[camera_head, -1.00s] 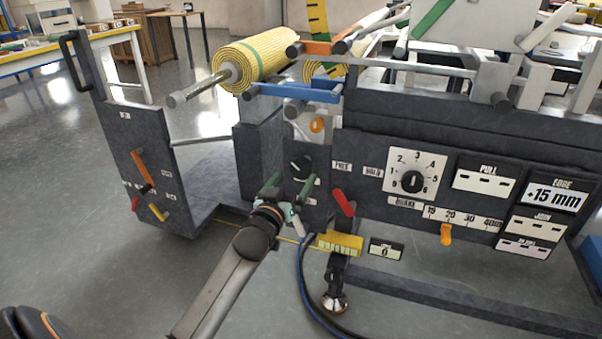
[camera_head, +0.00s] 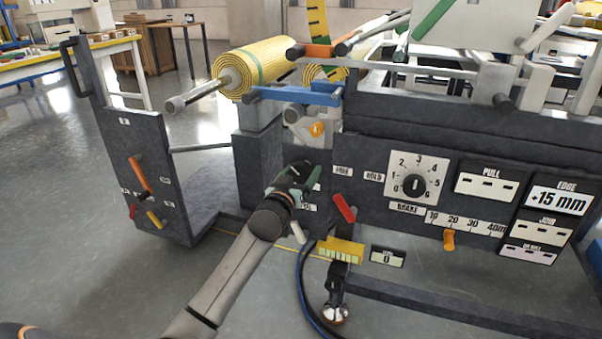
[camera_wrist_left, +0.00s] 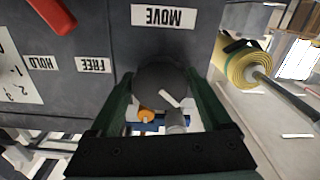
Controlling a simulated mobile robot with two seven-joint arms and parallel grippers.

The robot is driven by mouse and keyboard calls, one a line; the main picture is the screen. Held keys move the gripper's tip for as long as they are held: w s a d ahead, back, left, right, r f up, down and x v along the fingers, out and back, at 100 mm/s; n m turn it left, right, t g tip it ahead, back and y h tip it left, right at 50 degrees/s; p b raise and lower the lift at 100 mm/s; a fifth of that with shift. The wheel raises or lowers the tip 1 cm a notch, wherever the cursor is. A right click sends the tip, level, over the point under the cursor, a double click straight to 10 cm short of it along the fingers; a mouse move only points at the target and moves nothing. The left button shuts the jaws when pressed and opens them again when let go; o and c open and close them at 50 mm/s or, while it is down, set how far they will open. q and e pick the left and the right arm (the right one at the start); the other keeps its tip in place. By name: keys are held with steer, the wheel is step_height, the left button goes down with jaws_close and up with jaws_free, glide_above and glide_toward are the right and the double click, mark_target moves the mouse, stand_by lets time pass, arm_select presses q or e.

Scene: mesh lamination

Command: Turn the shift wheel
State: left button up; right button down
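The shift wheel, a dark round knob with a white mark (camera_wrist_left: 160,85), sits on the dark machine panel beside a MOVE label (camera_wrist_left: 164,17) in the left wrist view. My left gripper (camera_head: 297,172) is at this knob in the head view and covers most of it. In the left wrist view its two green fingers (camera_wrist_left: 164,100) stand apart, one on each side of the knob. A narrow gap seems to show beside the knob, and firm contact cannot be made out. My right gripper is not in view.
Right of the gripper are a red lever (camera_head: 344,207), a numbered dial (camera_head: 415,186) and an orange slider (camera_head: 449,240). A yellow roll (camera_head: 252,70) and a blue bar (camera_head: 295,95) lie above. A blue hose (camera_head: 304,283) hangs below.

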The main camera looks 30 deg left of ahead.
arm_select(q)
steer(key=c, duration=1)
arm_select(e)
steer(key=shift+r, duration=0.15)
arm_select(q)
steer(key=shift+r+m+p, duration=0.1)
steer(key=shift+m+p, duration=1.8)
steer(key=shift+m, duration=0.3)
steer(key=shift+m+p, duration=0.45)
steer(key=shift+m, duration=0.55)
steer(key=m+p, duration=0.1)
steer(key=m, duration=0.2)
steer(key=m+p, duration=0.1)
steer(key=m, duration=0.4)
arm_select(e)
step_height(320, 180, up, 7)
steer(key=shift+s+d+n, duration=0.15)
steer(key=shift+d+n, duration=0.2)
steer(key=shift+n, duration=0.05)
arm_select(q)
steer(key=shift+m, duration=0.3)
